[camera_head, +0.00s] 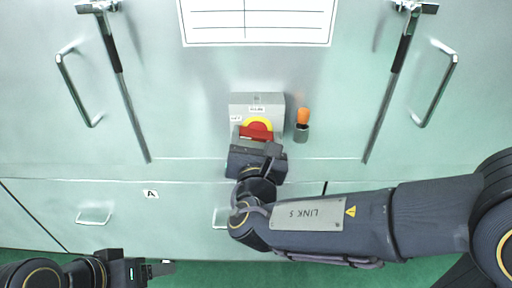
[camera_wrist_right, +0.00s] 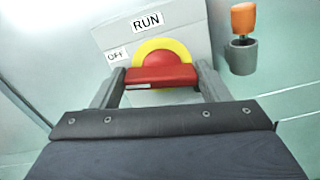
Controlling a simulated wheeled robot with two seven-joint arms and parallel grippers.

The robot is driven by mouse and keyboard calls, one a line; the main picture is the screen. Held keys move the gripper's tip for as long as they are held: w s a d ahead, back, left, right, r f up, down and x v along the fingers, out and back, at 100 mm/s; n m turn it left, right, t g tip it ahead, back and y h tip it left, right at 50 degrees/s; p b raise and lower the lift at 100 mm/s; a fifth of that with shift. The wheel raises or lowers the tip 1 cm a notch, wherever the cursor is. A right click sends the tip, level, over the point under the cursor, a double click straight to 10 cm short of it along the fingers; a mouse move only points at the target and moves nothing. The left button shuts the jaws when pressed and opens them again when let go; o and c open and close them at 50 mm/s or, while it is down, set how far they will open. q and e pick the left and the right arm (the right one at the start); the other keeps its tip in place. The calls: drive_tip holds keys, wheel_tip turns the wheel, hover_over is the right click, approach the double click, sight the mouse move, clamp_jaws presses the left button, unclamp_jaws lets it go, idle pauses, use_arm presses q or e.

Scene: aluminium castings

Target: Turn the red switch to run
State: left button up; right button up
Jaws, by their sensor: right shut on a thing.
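The red switch (camera_head: 256,131) sits on a yellow round plate on a grey box (camera_head: 270,101) on the cabinet front. In the right wrist view the red switch handle (camera_wrist_right: 160,76) lies roughly level, with a white mark toward its left end. The RUN label (camera_wrist_right: 147,21) is above the yellow plate and the OFF label (camera_wrist_right: 117,55) is to its left. My right gripper (camera_head: 257,143) is shut on the red handle, one finger at each end in the right wrist view (camera_wrist_right: 160,86). My left gripper (camera_head: 165,268) is low at the left, away from the switch; its jaw state is unclear.
An orange-handled item (camera_head: 303,116) stands in a grey holder just right of the switch box. Metal door handles (camera_head: 77,88) and long latch bars (camera_head: 390,92) flank it. A white ruled sheet (camera_head: 258,20) is above. Drawer handles (camera_head: 94,216) are below, with green floor beneath.

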drive_tip(key=m+b, duration=0.4)
drive_tip(key=b, duration=0.2)
drive_tip(key=m+b, duration=0.5)
drive_tip(key=b, duration=0.2)
drive_tip(key=m+b, duration=0.4)
drive_tip(key=b, duration=0.2)
drive_tip(key=shift+d+f, duration=0.2)
drive_tip(key=shift+f, duration=0.15)
drive_tip(key=shift+r+m+b, duration=0.15)
drive_tip(key=shift+m+b, duration=1.15)
drive_tip(key=shift+b, duration=0.05)
drive_tip(key=o, duration=1)
drive_tip(key=shift+r, duration=0.1)
